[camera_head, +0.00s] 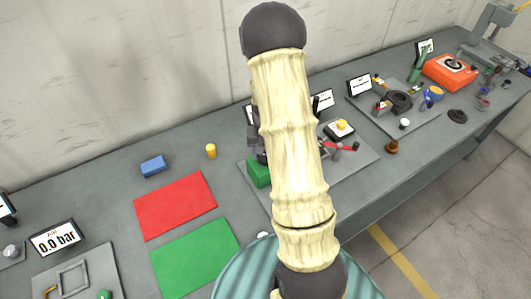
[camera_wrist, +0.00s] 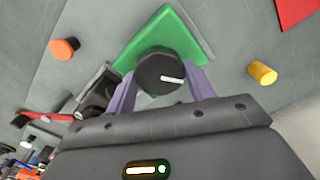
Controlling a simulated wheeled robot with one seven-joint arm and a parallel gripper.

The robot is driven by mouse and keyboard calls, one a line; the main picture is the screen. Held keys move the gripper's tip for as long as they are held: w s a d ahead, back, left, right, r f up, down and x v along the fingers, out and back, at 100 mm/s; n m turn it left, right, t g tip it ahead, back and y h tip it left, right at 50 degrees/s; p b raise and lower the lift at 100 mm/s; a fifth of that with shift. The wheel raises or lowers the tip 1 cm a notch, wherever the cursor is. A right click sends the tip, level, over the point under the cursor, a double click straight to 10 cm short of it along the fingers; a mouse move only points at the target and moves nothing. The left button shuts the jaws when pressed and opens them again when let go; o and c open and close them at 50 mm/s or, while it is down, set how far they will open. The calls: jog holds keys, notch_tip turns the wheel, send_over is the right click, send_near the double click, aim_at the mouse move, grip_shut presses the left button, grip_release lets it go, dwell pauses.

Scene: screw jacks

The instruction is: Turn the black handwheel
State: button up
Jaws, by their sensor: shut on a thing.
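The black handwheel (camera_wrist: 152,74), a round black knob with a white mark on its face, shows in the wrist view. It sits in front of a green block (camera_wrist: 150,37). My gripper (camera_wrist: 162,86) has one finger on each side of the handwheel and is shut on it. The white mark points to the right in the wrist view. In the head view my own arm hides the handwheel and the gripper; only part of the green block (camera_head: 258,173) shows at the arm's left edge.
A yellow cylinder (camera_wrist: 262,73) and an orange knob (camera_wrist: 64,48) stand either side in the wrist view. In the head view, a red mat (camera_head: 175,205), a green mat (camera_head: 190,262) and a blue block (camera_head: 153,166) lie to the left. A red lever (camera_head: 340,146) is right of my arm.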

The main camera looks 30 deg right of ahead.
jog(key=shift+r+m, duration=0.1)
jog(key=shift+m, duration=0.3)
jog(key=o, duration=1)
notch_tip(320, 180, up, 17)
jog(key=b, duration=0.3)
jog(key=shift+r, duration=0.15)
